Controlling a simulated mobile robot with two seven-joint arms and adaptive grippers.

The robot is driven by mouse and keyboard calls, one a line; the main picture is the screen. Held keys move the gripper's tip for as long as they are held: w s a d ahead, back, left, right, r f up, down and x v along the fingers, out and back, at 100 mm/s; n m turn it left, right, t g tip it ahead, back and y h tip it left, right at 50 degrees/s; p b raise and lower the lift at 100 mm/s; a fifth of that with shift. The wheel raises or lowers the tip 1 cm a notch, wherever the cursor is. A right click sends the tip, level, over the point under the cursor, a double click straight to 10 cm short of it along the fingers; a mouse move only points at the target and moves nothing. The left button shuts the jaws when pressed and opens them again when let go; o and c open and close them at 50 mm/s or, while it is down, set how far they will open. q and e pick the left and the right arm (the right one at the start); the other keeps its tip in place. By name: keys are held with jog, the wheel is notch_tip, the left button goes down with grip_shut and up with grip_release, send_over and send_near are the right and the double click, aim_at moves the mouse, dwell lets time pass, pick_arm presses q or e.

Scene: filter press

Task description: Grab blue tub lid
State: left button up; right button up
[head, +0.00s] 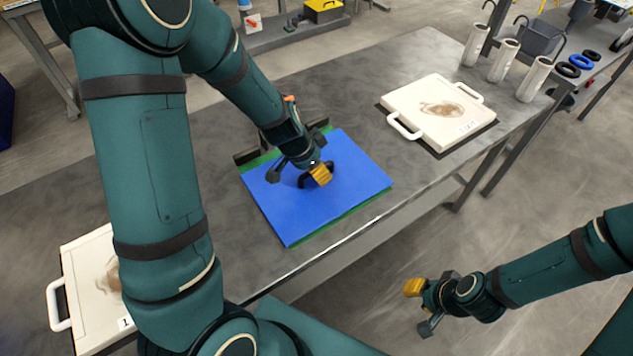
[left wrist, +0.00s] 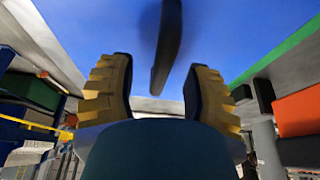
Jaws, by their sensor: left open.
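The blue lid (head: 345,205) lies flat on a green tub on the grey workbench, its green edge showing around the lid. A black handle (head: 303,181) stands up from the lid's middle, partly hidden by my left gripper. My left gripper (head: 298,172) is open just above the lid at the handle. In the left wrist view the black handle (left wrist: 167,45) passes between the two yellow-padded fingers, with gaps on both sides. The blue lid fills the top of that view (left wrist: 225,30). My right gripper (head: 421,307) is open and empty, over the floor in front of the bench.
A white plate with handles and a brown stain (head: 408,98) lies on the bench at right. Another stained white plate (head: 85,262) lies at left, partly behind my left arm. White rolls (head: 503,62) stand at the far right end. Bare bench (head: 215,205) lies left of the tub.

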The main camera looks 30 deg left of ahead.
pick_arm(q)
jog(key=shift+w+d+f, duration=0.1)
jog(key=shift+w+f, duration=0.1)
jog(key=shift+f, duration=0.3)
grip_shut()
jog(key=shift+r, duration=0.1)
